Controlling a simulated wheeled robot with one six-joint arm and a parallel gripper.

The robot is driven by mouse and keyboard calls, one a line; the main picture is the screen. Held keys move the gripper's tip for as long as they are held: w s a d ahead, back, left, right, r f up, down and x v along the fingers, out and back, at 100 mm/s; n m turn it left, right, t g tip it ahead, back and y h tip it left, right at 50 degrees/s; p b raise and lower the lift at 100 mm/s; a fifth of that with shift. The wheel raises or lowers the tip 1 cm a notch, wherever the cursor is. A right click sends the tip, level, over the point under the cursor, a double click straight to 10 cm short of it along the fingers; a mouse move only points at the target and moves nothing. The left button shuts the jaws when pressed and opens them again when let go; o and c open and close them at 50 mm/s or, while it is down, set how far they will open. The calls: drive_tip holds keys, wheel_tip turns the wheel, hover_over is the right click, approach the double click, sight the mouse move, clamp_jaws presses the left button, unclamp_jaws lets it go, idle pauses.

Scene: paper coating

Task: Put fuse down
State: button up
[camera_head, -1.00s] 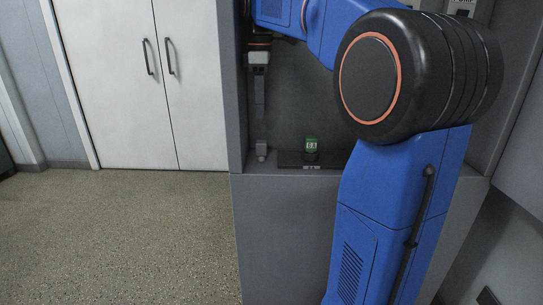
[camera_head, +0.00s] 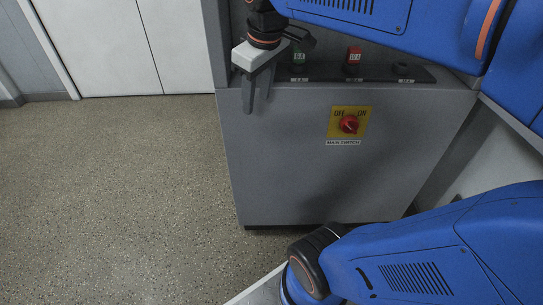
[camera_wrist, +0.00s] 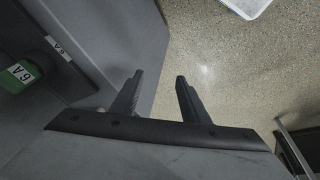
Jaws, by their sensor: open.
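My gripper (camera_head: 258,105) is at the left front edge of the cabinet shelf, pointing down. Its fingers are apart with nothing between them, as the wrist view (camera_wrist: 160,76) also shows. A green fuse marked 6A (camera_head: 300,57) stands in the dark holder strip (camera_head: 328,73), to the right of my gripper and apart from it. It also shows at the left of the wrist view (camera_wrist: 20,73). A red fuse marked 10A (camera_head: 353,55) stands upright farther right in the strip. The rightmost position (camera_head: 403,69) shows only a low dark piece.
The cabinet front (camera_head: 285,160) carries a red main switch (camera_head: 348,124) on a yellow plate. Open speckled floor (camera_head: 130,190) lies to the left, with white doors (camera_head: 110,45) behind. A pale tray-like object (camera_wrist: 246,6) shows at the top of the wrist view.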

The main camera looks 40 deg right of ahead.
drive_tip(key=s+a+f+m+t, duration=0.1)
drive_tip(key=s+f+m, duration=0.3)
drive_tip(key=s+f, duration=0.5)
wheel_tip(320, 180, down, 3)
drive_tip(key=shift+a+t, duration=0.4)
drive_tip(key=shift+a, duration=0.2)
idle(0.4)
